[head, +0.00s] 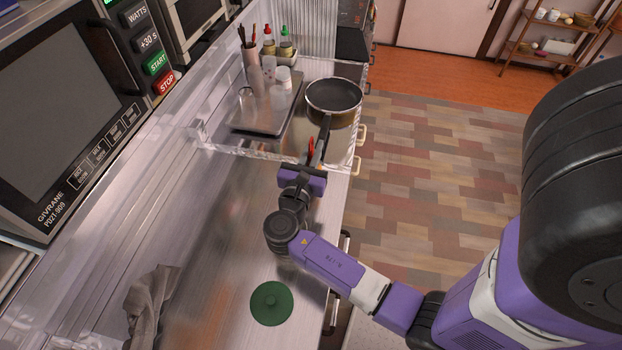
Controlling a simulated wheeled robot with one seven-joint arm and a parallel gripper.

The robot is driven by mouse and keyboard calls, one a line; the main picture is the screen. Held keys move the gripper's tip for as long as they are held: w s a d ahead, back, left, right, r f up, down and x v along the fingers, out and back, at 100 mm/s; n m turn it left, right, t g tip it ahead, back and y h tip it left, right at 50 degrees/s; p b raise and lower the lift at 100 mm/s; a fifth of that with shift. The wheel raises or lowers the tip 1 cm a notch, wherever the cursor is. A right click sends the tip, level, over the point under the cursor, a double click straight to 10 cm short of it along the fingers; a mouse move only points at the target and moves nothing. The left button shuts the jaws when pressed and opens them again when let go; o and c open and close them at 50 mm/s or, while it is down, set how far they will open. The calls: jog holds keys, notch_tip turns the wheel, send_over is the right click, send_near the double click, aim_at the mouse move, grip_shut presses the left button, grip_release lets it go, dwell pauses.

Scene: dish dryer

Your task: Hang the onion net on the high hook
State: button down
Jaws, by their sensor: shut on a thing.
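No onion net can be made out, and I see no high hook in this view. My gripper (312,158) is in the middle of the head view, at the near edge of a clear-walled tray. It appears shut on the dark handle of a frying pan (334,94), though the fingertips are small and partly hidden. The pan has a dark inside and a brass-coloured side, and lies at the tray's right end. A small red-orange patch (311,147) shows beside the fingers; I cannot tell what it is.
The clear tray (225,150) also holds a dark flat board (268,118), a utensil cup (254,75) and bottles. A green lid (271,303) lies on the counter, and a grey cloth (150,300) is at lower left. A microwave (65,85) stands left. The floor at right is clear.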

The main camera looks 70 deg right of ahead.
jog(key=shift+r, duration=0.1)
notch_tip(320, 180, up, 20)
jog(key=p, duration=0.1)
dwell(0.6)
jog(key=shift+a, duration=0.1)
dwell(1.0)
